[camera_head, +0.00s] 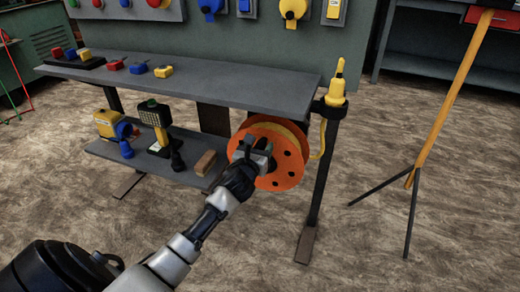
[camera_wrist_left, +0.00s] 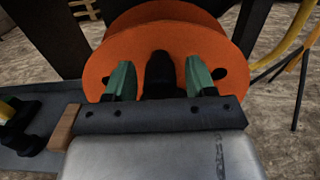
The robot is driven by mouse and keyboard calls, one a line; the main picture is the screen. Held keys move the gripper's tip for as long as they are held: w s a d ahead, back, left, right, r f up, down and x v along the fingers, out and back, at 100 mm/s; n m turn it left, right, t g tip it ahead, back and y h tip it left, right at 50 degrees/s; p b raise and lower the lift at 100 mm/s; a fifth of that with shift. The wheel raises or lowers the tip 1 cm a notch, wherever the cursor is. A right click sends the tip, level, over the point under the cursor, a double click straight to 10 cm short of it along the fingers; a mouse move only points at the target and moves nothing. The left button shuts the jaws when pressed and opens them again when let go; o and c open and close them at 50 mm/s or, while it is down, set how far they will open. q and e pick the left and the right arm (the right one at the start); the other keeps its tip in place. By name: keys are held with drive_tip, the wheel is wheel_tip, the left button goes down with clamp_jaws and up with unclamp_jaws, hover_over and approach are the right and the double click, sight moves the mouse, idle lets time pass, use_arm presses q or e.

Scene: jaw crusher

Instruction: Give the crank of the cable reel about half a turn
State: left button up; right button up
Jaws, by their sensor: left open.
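The orange cable reel (camera_head: 288,168) hangs at the right end of the grey bench, with a yellow cable (camera_head: 322,140) by it. In the left wrist view the reel (camera_wrist_left: 130,45) fills the upper middle, its face toward me. A dark upright piece, apparently the crank's handle (camera_wrist_left: 160,75), stands between my green fingers. My left gripper (camera_head: 251,148) is in front of the reel's face and open, with a finger on each side of the handle and visible gaps. In the head view the gripper hides the crank. My right gripper is not in view.
The bench top (camera_head: 200,85) holds several small coloured parts. The lower shelf (camera_head: 140,150) carries yellow devices and a wooden block (camera_head: 205,163). A yellow plug-like device (camera_head: 338,85) sits on the bench's right post. A yellow-legged stand (camera_head: 450,100) is at right; floor between is free.

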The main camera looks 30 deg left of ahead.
use_arm(q)
drive_tip(key=shift+w+a, duration=0.1)
drive_tip(key=shift+w, duration=0.15)
clamp_jaws()
idle(0.4)
